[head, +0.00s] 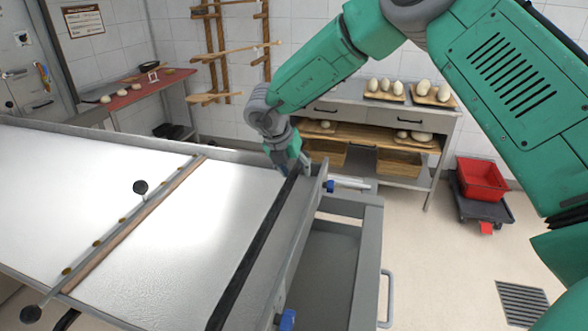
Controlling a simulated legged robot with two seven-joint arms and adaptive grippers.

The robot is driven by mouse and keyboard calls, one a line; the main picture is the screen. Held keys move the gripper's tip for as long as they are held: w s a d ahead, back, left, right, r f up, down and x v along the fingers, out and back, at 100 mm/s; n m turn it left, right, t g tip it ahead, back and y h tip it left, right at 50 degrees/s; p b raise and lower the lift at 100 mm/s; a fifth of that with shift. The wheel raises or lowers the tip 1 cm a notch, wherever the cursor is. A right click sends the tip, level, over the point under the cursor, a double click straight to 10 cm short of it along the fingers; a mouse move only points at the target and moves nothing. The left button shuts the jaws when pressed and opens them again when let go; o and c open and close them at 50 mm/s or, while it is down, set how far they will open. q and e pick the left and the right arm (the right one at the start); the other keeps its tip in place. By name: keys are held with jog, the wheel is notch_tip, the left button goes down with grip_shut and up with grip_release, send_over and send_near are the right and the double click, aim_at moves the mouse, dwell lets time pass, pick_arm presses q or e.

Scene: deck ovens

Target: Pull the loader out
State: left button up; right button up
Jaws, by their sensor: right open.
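The loader (190,245) is a wide, pale flat bed in a grey metal frame, filling the lower left of the head view. A wooden crossbar with a metal strip (125,226) and black knobs lies across it. A dark strip (250,255) runs along its right end, inside the grey end rail. My right gripper (291,168) is open at the far right corner of the loader, pointing down close to the rail. I cannot tell whether it touches the rail. My left gripper is not in view.
A grey cart frame with a handle (386,298) stands right of the loader. A shelf table (345,110) with dough pieces and wooden boxes is behind. A red bin (481,178) sits on a dolly at right. A red-topped table (135,92) is far left.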

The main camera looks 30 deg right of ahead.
jog(key=shift+a+r, duration=0.15)
jog(key=shift+a, duration=0.1)
grip_shut()
jog(key=shift+s, duration=0.1)
